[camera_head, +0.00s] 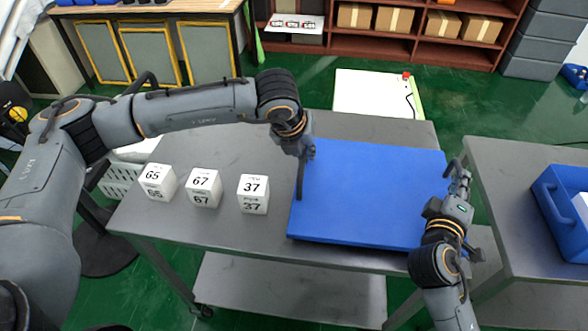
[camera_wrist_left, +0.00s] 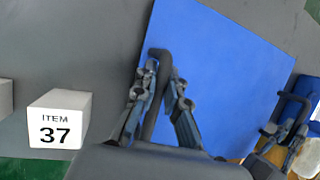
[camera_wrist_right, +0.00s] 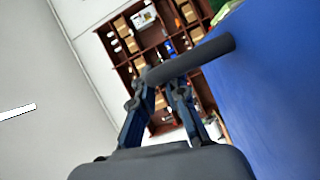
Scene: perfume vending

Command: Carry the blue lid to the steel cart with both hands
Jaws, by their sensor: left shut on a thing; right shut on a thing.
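The flat blue lid (camera_head: 370,195) is over the right half of a steel cart (camera_head: 225,155). I cannot tell whether it rests on the cart or hangs just above it. My left gripper (camera_head: 303,160) is shut on the dark handle at the lid's left edge; the handle (camera_wrist_left: 153,115) shows between the fingers in the left wrist view. My right gripper (camera_head: 452,188) is shut on the handle at the lid's right edge; that handle (camera_wrist_right: 205,56) crosses its fingers in the right wrist view.
White cubes numbered 65 (camera_head: 155,182), 67 (camera_head: 203,188) and 37 (camera_head: 253,194) stand left of the lid. Another steel table (camera_head: 510,190) with a blue bin (camera_head: 560,205) stands at the right, across a narrow gap. A red-brown shelf (camera_head: 390,45) is at the back.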

